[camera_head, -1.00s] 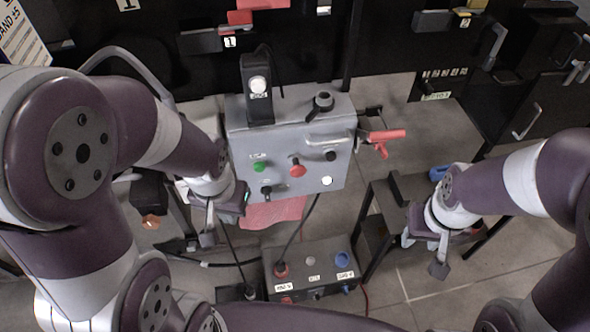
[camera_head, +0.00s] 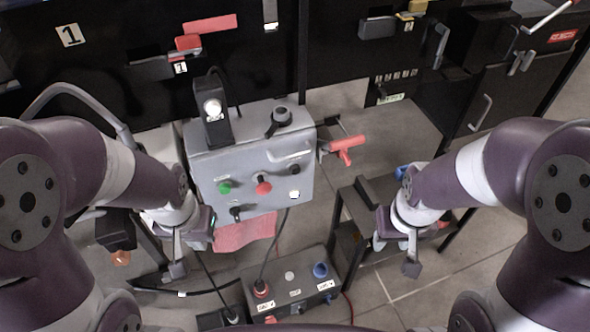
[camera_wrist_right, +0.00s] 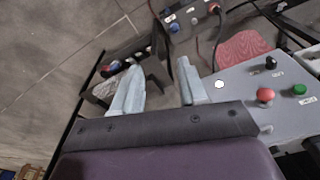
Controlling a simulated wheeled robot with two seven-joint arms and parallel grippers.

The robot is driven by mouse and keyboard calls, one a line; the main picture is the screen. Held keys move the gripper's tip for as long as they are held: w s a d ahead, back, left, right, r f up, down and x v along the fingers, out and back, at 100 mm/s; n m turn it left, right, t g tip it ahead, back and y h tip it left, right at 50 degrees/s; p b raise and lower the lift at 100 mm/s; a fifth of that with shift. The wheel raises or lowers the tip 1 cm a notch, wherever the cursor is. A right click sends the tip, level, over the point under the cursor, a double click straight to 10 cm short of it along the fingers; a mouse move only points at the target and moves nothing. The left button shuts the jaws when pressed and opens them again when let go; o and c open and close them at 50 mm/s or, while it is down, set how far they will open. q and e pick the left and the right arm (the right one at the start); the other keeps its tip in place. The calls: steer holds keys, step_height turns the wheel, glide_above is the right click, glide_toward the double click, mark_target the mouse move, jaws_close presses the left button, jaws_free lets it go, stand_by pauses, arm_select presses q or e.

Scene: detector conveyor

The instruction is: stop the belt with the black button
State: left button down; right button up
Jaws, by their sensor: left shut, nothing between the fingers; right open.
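The grey control box (camera_head: 213,163) stands left of centre in the head view. Its front carries a black button (camera_head: 294,169) at the right, a red button (camera_head: 263,185), a green button (camera_head: 224,187) and a black knob (camera_head: 236,212) low on the left. A black button (camera_wrist_right: 271,62) also shows in the right wrist view. My left gripper (camera_head: 178,268) is shut and empty, left of and below the box. My right gripper (camera_head: 411,268) is open and empty, well right of the box, apart from the buttons. Its two spread fingers show in the wrist view (camera_wrist_right: 158,84).
A second box (camera_head: 290,290) with red and blue knobs stands low in front. A red-handled lever (camera_head: 346,147) juts out right of the control box. A dark stand (camera_head: 352,225) is beside my right gripper. Black cabinets fill the back. Cables hang below the control box.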

jaws_close()
stand_by(1.4)
